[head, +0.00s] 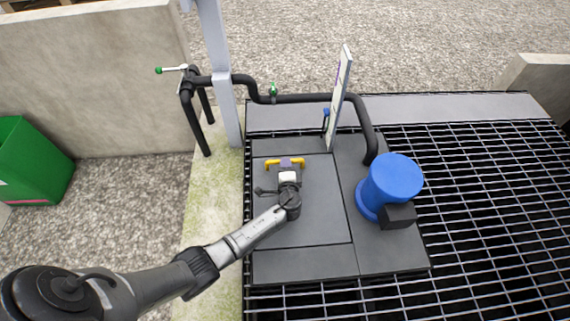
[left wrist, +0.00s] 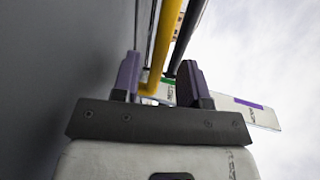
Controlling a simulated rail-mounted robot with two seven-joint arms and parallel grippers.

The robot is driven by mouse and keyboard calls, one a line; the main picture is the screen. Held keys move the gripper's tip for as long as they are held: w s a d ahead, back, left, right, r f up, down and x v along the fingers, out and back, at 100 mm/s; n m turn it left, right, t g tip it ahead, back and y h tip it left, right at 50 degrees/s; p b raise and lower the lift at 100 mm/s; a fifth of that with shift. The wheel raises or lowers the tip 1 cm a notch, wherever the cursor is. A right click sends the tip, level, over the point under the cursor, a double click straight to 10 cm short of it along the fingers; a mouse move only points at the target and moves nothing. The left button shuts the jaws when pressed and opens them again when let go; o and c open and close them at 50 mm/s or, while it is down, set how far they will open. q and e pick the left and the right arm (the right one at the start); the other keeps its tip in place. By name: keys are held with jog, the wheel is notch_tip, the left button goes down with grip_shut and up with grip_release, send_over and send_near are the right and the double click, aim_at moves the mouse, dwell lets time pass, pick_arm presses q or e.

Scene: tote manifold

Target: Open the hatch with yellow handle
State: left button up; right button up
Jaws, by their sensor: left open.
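The hatch (head: 318,222) is a dark grey flat panel set in the grey deck, and it looks closed and flush. Its yellow handle (head: 271,165) is near the hatch's far edge. My left gripper (head: 286,165) is over the middle of the handle and hides part of it. In the left wrist view, the yellow handle (left wrist: 165,45) runs between the two purple fingers of my left gripper (left wrist: 160,82). The fingers are apart with gaps beside the bar. I cannot tell whether either touches it. My right gripper is not in view.
A blue motor-like unit (head: 392,184) stands right of the hatch. A white upright board (head: 339,100) and black pipes (head: 300,98) stand behind it. A grey post (head: 220,80) rises at the back left. Open metal grating (head: 490,200) lies to the right.

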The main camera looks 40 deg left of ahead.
pick_arm(q)
jog(key=shift+b+x, duration=0.55)
jog(key=shift+x, duration=1.25)
jog(key=shift+c, duration=0.3)
grip_shut()
